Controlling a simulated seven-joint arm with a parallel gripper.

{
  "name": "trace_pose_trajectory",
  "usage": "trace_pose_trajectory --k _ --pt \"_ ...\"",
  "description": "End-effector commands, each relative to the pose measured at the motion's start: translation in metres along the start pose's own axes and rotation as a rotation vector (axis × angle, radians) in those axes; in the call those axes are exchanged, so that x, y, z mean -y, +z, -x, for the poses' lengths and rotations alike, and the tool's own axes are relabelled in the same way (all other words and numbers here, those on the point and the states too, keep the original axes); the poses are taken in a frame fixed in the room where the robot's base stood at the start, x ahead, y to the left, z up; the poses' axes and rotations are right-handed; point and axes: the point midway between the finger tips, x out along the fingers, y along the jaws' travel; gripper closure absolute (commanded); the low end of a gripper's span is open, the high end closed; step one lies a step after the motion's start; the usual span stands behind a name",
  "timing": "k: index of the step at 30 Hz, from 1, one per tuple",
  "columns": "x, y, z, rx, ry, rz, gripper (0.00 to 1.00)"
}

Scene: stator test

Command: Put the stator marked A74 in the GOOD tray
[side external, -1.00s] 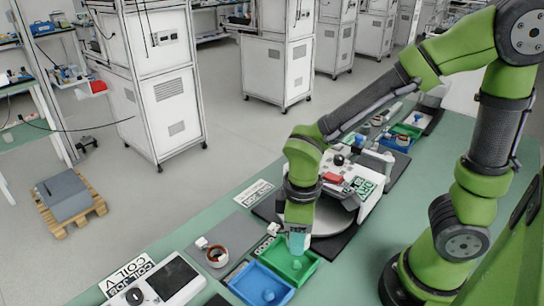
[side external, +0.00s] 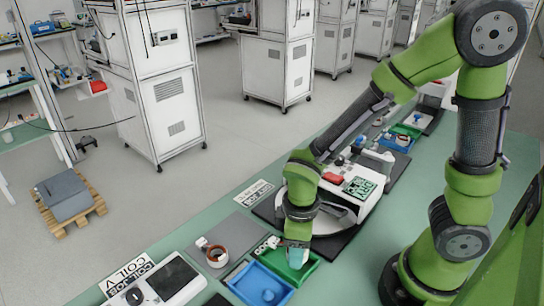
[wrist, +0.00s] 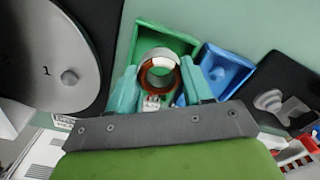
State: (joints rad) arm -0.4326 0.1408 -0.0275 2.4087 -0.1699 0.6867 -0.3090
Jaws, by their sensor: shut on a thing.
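My gripper (side external: 298,258) points down with its teal fingertips low over the green tray (side external: 313,268). In the wrist view the teal fingers (wrist: 160,85) are shut on a stator (wrist: 145,78), a ring with copper-brown windings, a white part and a white connector. The stator is over the green tray (wrist: 146,38); I cannot tell whether it touches the floor. It is hidden by the fingers in the side view. No A74 marking is readable. A small label stands at the green tray's far left edge, partly hard to read.
A blue tray (side external: 248,284) sits directly beside the green one. Another stator (side external: 217,256) lies on the grey mat (side external: 236,232) to the left. A tester with a screen (side external: 168,280) is at the front left. A round plate machine (side external: 345,212) stands behind my gripper.

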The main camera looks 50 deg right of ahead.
Motion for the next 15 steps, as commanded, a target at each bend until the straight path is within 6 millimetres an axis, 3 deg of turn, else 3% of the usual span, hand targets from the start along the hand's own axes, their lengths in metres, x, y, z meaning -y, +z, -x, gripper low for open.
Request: trace_pose_trajectory --k 15 --pt "-0.0001 0.0004 -0.0051 0.002 0.0 0.0 0.9"
